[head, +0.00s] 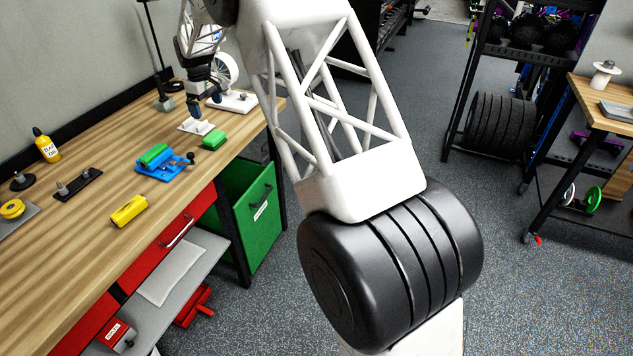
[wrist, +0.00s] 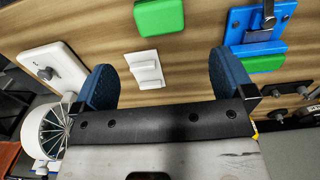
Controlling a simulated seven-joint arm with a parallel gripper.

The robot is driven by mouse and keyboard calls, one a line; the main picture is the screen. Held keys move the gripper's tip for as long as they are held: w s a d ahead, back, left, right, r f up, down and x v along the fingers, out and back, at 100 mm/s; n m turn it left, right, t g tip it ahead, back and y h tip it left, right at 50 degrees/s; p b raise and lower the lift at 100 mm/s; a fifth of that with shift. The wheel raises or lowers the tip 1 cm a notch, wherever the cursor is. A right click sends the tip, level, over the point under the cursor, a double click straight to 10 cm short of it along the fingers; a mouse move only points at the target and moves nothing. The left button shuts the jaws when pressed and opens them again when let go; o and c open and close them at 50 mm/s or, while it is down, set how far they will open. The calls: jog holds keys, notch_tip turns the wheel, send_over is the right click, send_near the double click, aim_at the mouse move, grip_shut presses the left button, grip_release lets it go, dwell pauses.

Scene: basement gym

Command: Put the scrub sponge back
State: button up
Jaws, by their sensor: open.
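A green block (head: 212,139), which looks like the scrub sponge, lies on the wooden bench; it also shows at the top of the wrist view (wrist: 159,17). Beside it is a small white slotted holder (head: 196,126), seen empty in the wrist view (wrist: 145,69). My gripper (head: 205,97) is above the bench near the holder, apart from both. In the wrist view its two blue fingers are spread wide with nothing between them (wrist: 160,82). A blue fixture (head: 164,167) with a green piece stands nearer the camera; it is at top right in the wrist view (wrist: 255,28).
A yellow object (head: 128,210), a dark plate with pegs (head: 78,185) and a yellow bottle (head: 46,146) are on the bench.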

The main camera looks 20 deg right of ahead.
jog(key=s+d+r+m, duration=0.25)
jog(key=s+r, duration=0.35)
jog(key=s, duration=0.4)
jog(key=s+d+r+m+t, duration=0.1)
jog(key=s+d+r, duration=0.35)
jog(key=s, duration=0.55)
jog(key=s+d+r+m, duration=0.1)
jog(key=s+d+r, duration=0.2)
jog(key=s+r, duration=0.5)
jog(key=s+d+f+m, duration=0.1)
jog(key=s+f, duration=0.1)
jog(key=s, duration=1)
jog(key=s+d+f+m+t, duration=0.1)
jog(key=s+d+f+m, duration=0.1)
jog(key=s, duration=1)
jog(key=s+d+f+m, duration=0.1)
jog(key=s+d+f, duration=0.1)
jog(key=s, duration=1.1)
jog(key=shift+f+m+t, duration=0.3)
jog(key=shift+f+m, duration=0.05)
jog(key=shift+d, duration=0.1)
